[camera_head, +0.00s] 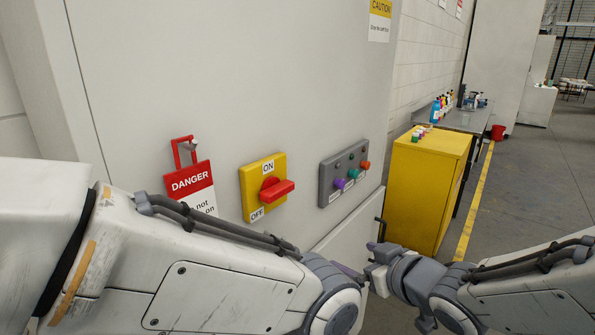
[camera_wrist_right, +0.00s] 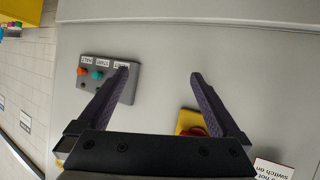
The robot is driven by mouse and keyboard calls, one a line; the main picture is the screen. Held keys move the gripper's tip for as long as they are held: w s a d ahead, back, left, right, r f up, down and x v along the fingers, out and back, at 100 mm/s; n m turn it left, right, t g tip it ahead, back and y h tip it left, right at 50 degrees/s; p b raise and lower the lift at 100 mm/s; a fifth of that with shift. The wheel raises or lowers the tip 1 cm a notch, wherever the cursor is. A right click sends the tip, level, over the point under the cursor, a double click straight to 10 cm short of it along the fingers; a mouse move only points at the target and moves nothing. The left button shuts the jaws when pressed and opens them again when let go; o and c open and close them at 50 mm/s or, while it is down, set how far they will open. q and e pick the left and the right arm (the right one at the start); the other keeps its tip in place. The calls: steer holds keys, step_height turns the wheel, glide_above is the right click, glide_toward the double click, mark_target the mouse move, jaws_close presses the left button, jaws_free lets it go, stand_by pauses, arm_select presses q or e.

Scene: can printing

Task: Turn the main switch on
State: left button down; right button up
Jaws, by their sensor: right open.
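The main switch (camera_head: 264,187) is a yellow plate with a red handle (camera_head: 279,190) on the grey cabinet face. ON is marked at its top and OFF at its lower left. The handle lies roughly sideways. My right gripper (camera_head: 361,259) is open and empty, below and to the right of the switch and apart from it. In the right wrist view its two fingers (camera_wrist_right: 158,75) are spread. The yellow plate (camera_wrist_right: 185,120) shows there beside one finger, which with the gripper body hides part of the switch. My left gripper is not in view; only its arm shows.
A red-and-white DANGER tag (camera_head: 190,180) with a red lockout hasp hangs left of the switch. A grey button box (camera_head: 328,183) sits to its right; it also shows in the right wrist view (camera_wrist_right: 130,88). A yellow cabinet (camera_head: 415,190) stands further right. My left arm crosses below the switch.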

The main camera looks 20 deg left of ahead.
steer(key=a+r+n+y+p, duration=0.2)
steer(key=a+r+y, duration=0.1)
steer(key=r+y, duration=0.3)
steer(key=n+g+y+p, duration=0.2)
steer(key=g+y, duration=0.1)
glide_toward(283, 192)
steer(key=p+x, duration=0.2)
steer(key=x, duration=0.6)
steer(key=shift+a+r+p, duration=0.1)
steer(key=shift+a+p, duration=0.15)
steer(key=shift+p, duration=0.15)
steer(key=shift+w+a, duration=0.3)
steer(key=shift+a, duration=0.25)
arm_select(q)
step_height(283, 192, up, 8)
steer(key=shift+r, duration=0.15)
